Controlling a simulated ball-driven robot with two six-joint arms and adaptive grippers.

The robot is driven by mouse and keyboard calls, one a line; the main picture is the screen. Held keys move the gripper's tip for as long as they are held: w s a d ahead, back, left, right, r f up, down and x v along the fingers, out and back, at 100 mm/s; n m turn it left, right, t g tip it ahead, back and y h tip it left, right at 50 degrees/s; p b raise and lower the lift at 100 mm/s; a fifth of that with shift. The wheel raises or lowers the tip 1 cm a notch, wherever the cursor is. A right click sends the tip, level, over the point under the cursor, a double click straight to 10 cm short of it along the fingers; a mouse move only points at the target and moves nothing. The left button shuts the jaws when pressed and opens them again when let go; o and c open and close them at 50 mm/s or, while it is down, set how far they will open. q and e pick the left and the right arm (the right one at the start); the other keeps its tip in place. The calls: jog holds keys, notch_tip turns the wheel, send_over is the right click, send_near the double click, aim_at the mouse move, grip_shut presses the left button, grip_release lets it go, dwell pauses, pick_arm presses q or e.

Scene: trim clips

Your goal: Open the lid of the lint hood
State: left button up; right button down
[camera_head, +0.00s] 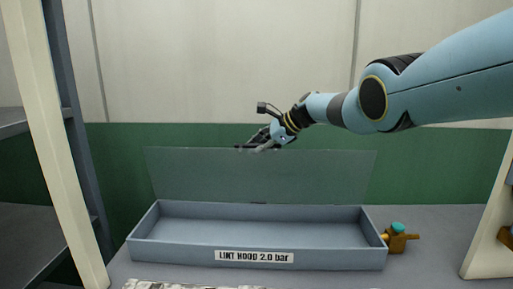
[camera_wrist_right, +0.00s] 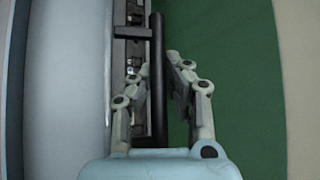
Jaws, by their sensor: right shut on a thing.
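The lint hood (camera_head: 150,243) is a long grey open-topped box with a label reading "LINT HOOD 2.0 bar" (camera_head: 254,257) on its front. Its see-through lid (camera_head: 260,180) stands raised, nearly upright, along the back edge, so the inside of the box shows. My right gripper (camera_head: 245,148) is at the top edge of the lid. In the right wrist view my right gripper (camera_wrist_right: 155,75) is shut on a dark bar, the lid's handle (camera_wrist_right: 158,50), which lies between its fingers. My left gripper is not in view.
A brass valve with a green knob (camera_head: 398,235) sits at the right end of the box. A pale post (camera_head: 50,150) and shelves stand at the left. A black-and-white patterned thing (camera_head: 180,285) lies in front. A green and cream wall is behind.

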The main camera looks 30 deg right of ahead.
jog(key=shift+w+r, duration=0.2)
jog(key=shift+r, duration=0.2)
jog(key=c, duration=1.6)
grip_release()
jog(key=shift+o, duration=0.2)
jog(key=shift+s+a, duration=0.1)
jog(key=shift+s, duration=0.1)
jog(key=shift+f, duration=0.15)
